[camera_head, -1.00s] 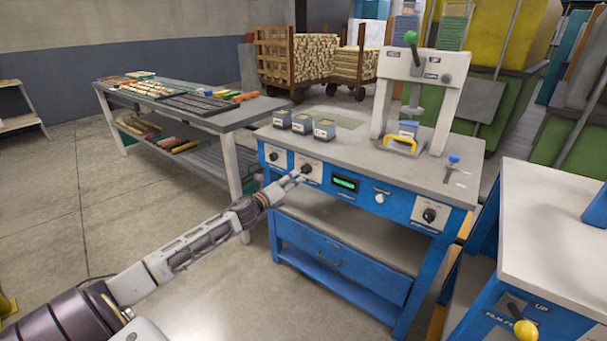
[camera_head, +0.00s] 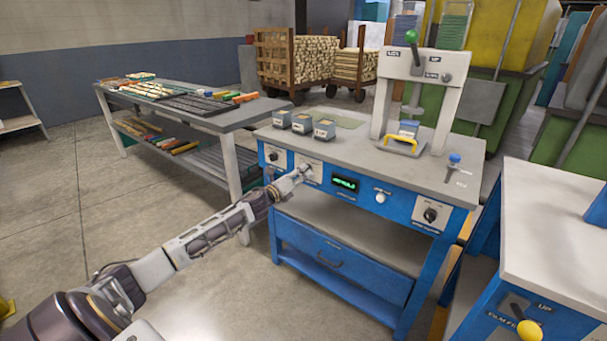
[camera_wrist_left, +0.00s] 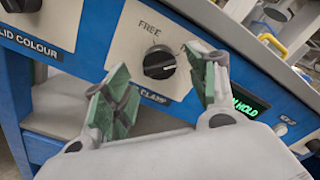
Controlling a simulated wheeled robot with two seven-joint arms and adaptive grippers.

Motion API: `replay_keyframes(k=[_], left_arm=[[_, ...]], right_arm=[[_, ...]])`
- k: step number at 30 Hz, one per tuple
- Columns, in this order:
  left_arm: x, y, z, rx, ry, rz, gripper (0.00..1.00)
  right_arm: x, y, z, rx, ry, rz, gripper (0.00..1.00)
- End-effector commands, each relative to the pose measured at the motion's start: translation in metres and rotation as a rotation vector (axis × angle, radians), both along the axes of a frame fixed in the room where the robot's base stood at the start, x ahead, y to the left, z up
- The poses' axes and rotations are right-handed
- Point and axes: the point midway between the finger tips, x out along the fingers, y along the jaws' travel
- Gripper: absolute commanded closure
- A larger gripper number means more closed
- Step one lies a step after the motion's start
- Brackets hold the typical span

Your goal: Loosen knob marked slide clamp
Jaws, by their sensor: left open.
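The slide clamp knob (camera_wrist_left: 159,62) is a round black dial on a white plate on the bench's blue front. The plate reads FREE above it and CLAMP below it. Its pointer direction is hard to read. My left gripper (camera_wrist_left: 160,82) is open, its green-padded fingers on either side of the knob in the wrist view, apparently short of it with nothing held. In the head view my left gripper (camera_head: 303,171) is at the panel and largely hides the knob. My right gripper is out of view.
A green-lit display (camera_head: 344,184) sits right of the knob; in the wrist view it ends in HOLD. Another dial (camera_head: 273,156) is on the left. Small grey boxes (camera_head: 302,123) and a white press frame (camera_head: 461,105) stand on the bench top.

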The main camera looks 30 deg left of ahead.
Motion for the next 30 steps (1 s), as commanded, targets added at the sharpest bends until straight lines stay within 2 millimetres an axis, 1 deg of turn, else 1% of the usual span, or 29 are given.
replay_keyframes(k=[9,15,21,29,30], left_arm=[[0.017,-0.001,0.000,-0.002,-0.001,0.000,0.42],[0.024,-0.002,0.000,-0.001,-0.001,0.000,0.42],[0.027,-0.002,0.000,0.000,-0.001,-0.001,0.42],[0.027,-0.002,0.000,0.000,0.000,0.000,0.42],[0.027,-0.002,0.000,0.000,0.000,0.000,0.46]], right_arm=[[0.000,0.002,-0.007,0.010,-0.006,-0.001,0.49],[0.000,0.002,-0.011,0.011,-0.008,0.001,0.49],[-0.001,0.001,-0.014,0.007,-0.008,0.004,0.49],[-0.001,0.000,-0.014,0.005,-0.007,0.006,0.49],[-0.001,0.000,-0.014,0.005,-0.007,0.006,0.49]])
